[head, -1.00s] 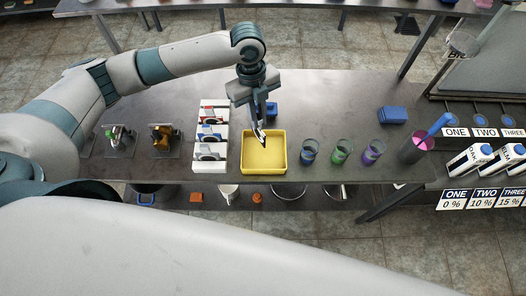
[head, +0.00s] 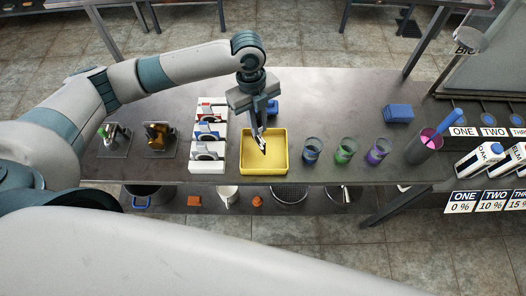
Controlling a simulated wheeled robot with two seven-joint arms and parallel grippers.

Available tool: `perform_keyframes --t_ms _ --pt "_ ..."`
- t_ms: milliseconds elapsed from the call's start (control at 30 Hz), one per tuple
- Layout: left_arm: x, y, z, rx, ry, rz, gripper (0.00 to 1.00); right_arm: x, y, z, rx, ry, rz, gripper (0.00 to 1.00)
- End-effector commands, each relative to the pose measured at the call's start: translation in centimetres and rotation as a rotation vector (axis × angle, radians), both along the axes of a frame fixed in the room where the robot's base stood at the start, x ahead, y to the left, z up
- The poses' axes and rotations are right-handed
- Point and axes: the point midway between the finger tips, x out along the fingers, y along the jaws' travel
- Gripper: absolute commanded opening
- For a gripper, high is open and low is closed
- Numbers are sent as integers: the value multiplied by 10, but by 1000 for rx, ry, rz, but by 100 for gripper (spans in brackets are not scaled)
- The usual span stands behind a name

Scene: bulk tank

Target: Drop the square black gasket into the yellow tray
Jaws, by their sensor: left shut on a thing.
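The yellow tray (head: 264,169) stands near the front edge of the metal table, right of the white rack. My left gripper (head: 261,138) comes down from above, with its fingertips over the tray's back part. It is shut on a small dark thing, the square black gasket (head: 263,149), which shows at the fingertips over the tray. The gasket is tiny, so its exact tilt and height above the tray floor cannot be told. My right gripper is not in view.
A white rack (head: 208,166) with red, blue and grey-marked slots stands close left of the tray. Green (head: 345,151), blue (head: 312,151) and purple (head: 378,151) cups stand to its right. The table's back right middle is clear.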

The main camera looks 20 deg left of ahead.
Motion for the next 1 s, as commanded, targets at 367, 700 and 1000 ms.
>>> perform_keyframes --t_ms 367,700,1000 --pt "0 0 0 0 0 0 34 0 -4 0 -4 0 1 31" --pt "2 1 12 0 -2 -1 34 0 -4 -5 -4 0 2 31" --pt "7 7 58 -1 -5 0 34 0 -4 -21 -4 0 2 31"
